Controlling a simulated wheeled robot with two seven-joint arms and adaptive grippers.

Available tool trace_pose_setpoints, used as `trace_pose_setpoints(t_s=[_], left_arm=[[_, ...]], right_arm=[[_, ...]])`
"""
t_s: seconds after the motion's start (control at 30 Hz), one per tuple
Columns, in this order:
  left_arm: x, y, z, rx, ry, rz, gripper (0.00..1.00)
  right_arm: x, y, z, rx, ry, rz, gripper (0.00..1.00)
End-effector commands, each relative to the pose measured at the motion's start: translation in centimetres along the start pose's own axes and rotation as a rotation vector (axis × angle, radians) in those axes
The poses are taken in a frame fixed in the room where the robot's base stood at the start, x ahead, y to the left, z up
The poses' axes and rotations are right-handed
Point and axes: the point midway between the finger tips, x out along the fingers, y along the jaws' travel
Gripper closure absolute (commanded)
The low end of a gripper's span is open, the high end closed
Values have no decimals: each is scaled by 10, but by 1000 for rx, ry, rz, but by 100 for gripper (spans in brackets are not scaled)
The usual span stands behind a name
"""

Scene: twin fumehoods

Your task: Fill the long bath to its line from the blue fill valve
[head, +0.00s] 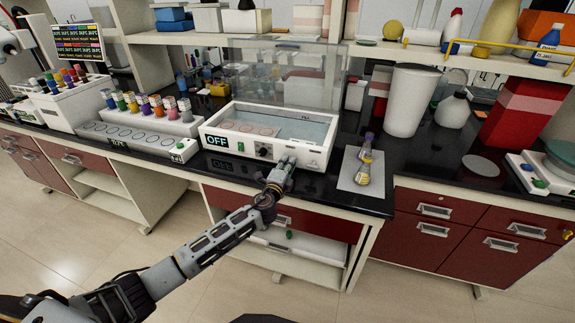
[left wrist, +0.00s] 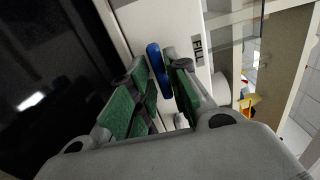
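The long bath (head: 235,137) is a white tank on the black bench with a clear raised lid and a front panel reading OFF. Pale bluish water seems to show inside, with ring shapes at the left; its level against the line is too small to read. My left gripper (head: 282,172) is at the right part of the bath's front. In the left wrist view, the blue fill valve (left wrist: 157,70) is a blue lever beside a FILL label (left wrist: 197,48). It lies between the fingertips of my left gripper (left wrist: 154,66), which look parted; contact is unclear. My right gripper is out of view.
A white block with round wells (head: 135,140) and a rack of coloured bottles (head: 150,115) stand left of the bath. Yellow-and-grey items lie on a pale mat (head: 350,168) to the right. A white bin (head: 410,100) and red box (head: 520,110) stand further right.

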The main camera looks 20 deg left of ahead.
Motion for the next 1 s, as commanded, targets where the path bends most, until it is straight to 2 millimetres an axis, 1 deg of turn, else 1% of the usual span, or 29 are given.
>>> trace_pose_setpoints(t_s=[0.03,0.07,0.27,0.4,0.57,0.77,1.0], left_arm=[[0,0,0,-1,0,0,72],[0,0,0,-1,0,-1,68],[0,-1,0,-2,-1,-2,68],[0,-2,1,-3,-1,-2,68],[-3,-1,1,-3,-1,-2,68],[-14,-1,1,-2,0,-1,68],[-35,-1,1,-4,-1,-1,68]], right_arm=[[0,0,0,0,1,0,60],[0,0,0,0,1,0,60],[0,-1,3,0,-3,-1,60],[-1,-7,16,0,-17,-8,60],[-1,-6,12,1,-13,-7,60],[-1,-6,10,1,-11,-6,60],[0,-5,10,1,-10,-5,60]])
